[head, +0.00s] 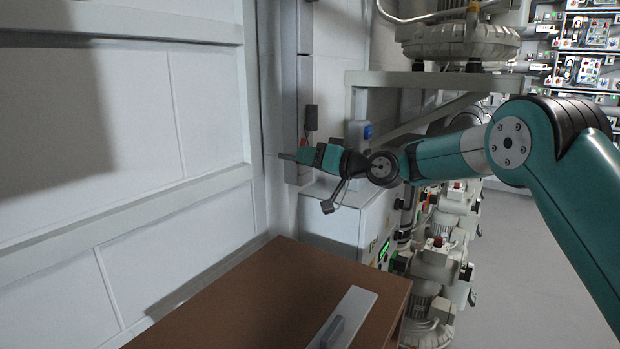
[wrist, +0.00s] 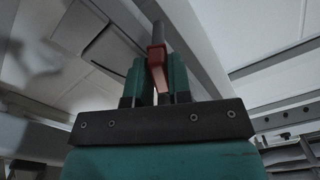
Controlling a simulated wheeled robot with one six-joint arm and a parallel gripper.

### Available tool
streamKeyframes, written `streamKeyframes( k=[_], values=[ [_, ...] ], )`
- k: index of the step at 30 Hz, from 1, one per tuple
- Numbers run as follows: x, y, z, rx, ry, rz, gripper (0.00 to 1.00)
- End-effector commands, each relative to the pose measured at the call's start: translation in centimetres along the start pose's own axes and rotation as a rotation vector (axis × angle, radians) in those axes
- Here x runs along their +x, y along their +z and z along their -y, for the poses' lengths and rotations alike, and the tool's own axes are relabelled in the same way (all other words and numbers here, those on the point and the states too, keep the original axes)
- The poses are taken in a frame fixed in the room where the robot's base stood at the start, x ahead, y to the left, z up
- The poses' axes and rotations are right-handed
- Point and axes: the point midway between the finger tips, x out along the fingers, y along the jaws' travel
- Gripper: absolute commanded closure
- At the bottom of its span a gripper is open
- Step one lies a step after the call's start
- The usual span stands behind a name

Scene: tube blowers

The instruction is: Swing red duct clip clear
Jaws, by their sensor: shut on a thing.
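My gripper (wrist: 157,82) shows from behind in the wrist view, with its two teal fingers closed around the red duct clip (wrist: 157,55). The clip's red upper part sticks out past the fingertips, and its paler lower part lies between them. A dark grey rod or pipe (wrist: 158,32) runs up just beyond the clip; I cannot tell how they join. In the head view my gripper (head: 300,156) is level and points left at the pale wall post.
A brown-topped cabinet (head: 255,300) with a grey plate (head: 342,318) stands below the gripper. A white control box (head: 345,222) with a green display is just behind and below the arm. Blower machines (head: 440,250) crowd the right of it. Open floor lies at far right.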

Motion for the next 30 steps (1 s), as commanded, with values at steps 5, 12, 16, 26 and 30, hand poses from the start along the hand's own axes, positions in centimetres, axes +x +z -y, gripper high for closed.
streamKeyframes(
  k=[5,12,16,26,30],
  values=[
    [-0.02,0.77,-0.15,-0.156,-0.002,0.001,1.0],
    [-0.01,0.64,0.11,-0.329,-0.001,0.003,1.0],
    [0.0,0.51,0.25,-0.396,-0.002,0.002,1.0],
    [0.01,0.35,0.43,-0.475,-0.002,0.004,1.0],
    [0.01,0.29,0.47,-0.483,-0.002,0.004,1.0]
  ],
)
